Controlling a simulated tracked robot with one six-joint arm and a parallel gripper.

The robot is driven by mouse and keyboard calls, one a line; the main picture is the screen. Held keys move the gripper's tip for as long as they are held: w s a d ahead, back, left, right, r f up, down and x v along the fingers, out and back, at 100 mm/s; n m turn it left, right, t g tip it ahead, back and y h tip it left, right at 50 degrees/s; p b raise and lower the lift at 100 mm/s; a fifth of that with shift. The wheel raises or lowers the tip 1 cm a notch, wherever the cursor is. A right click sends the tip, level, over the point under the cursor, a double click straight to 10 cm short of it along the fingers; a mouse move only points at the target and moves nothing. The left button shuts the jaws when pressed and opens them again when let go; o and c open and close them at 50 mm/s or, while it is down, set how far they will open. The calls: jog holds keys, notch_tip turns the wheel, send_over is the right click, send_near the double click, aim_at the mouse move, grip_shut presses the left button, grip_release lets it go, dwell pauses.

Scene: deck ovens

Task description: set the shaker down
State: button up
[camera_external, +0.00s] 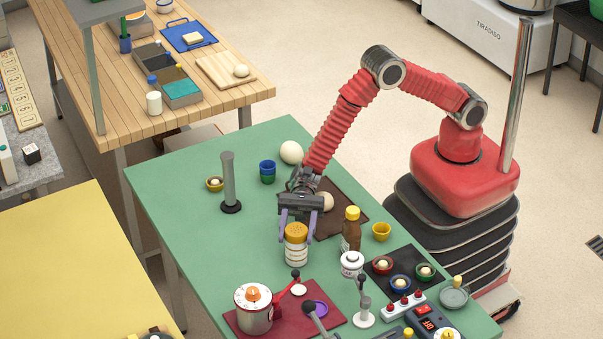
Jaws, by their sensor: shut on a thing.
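The shaker (296,252) is a pale, labelled jar with an orange-yellow lid. It is upright over the green table, near its middle. My gripper (297,232) reaches down from above, with one purple finger on each side of the shaker's upper part, and is shut on it. I cannot tell whether the shaker's base touches the table or hangs just above it.
A brown bottle (351,232) with a yellow cap stands close right of the shaker, with a white lidded jar (352,264) nearby. A red mat (327,308) with a pot (254,312) lies in front. The green table (215,255) is clear to the left.

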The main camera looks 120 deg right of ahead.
jog(key=o, duration=1.2)
jog(key=v, duration=1.2)
